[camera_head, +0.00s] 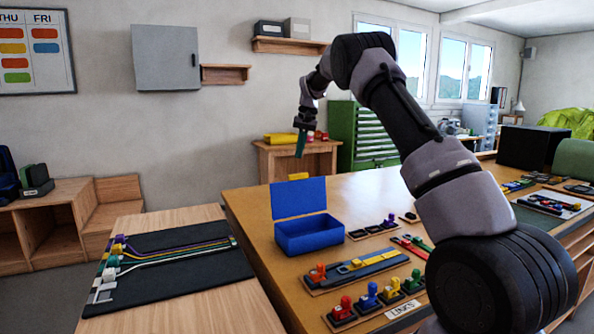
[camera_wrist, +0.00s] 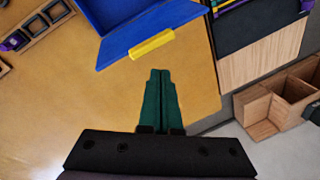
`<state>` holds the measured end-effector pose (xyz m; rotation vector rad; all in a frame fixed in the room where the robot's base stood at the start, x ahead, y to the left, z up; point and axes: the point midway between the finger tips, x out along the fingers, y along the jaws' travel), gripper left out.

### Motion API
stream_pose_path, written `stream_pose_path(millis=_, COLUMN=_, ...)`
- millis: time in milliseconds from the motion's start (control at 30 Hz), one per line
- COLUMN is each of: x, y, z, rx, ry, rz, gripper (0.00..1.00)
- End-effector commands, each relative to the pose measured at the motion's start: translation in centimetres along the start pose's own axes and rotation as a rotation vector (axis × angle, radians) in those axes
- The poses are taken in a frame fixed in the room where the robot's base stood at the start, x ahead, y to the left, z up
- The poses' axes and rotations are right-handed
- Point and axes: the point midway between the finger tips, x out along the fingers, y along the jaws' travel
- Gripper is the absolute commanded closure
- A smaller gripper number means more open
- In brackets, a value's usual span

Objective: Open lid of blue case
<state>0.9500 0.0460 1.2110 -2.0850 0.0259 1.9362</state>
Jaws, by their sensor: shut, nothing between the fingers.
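The blue case (camera_head: 310,238) stands on the wooden table in the head view. Its lid (camera_head: 298,198) stands raised, nearly upright, at the back of the case. A yellow tab (camera_head: 298,176) sits at the lid's top edge. My gripper (camera_head: 300,155) has green fingers and points down above and behind the lid, apart from it. In the wrist view the fingers of my gripper (camera_wrist: 160,73) are together and empty. The lid (camera_wrist: 130,40) and its yellow tab (camera_wrist: 152,45) lie just beyond the fingertips. The inside of the case is mostly hidden.
Small coloured parts on trays (camera_head: 355,284) lie to the right and in front of the case. A dark mat with coloured cables (camera_head: 190,272) lies on the lower bench at left. Bare table shows around the case's left side.

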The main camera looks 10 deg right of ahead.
Motion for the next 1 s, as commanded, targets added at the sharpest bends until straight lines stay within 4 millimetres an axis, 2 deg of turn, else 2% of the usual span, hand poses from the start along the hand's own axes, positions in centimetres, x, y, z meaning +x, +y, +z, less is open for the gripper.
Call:
stream_pose_path(millis=100, x=-0.8, y=-1.4, z=-0.9, rx=-0.275, ry=0.049, rz=0.061, gripper=1.00)
stream_pose_path(millis=200, x=-1.4, y=-2.0, z=-1.4, rx=-0.435, ry=0.073, rz=0.101, gripper=1.00)
stream_pose_path(millis=333, x=-1.7, y=-2.4, z=-1.7, rx=-0.538, ry=0.085, rz=0.129, gripper=1.00)
stream_pose_path(millis=433, x=-1.2, y=-2.4, z=-1.9, rx=-0.556, ry=0.086, rz=0.134, gripper=1.00)
stream_pose_path(millis=567, x=0.7, y=-2.1, z=-2.0, rx=-0.555, ry=0.083, rz=0.135, gripper=1.00)
stream_pose_path(millis=933, x=8.5, y=-1.3, z=-2.9, rx=-0.552, ry=0.083, rz=0.133, gripper=1.00)
stream_pose_path(millis=1000, x=7.6, y=-0.9, z=-1.9, rx=-0.552, ry=0.086, rz=0.132, gripper=1.00)
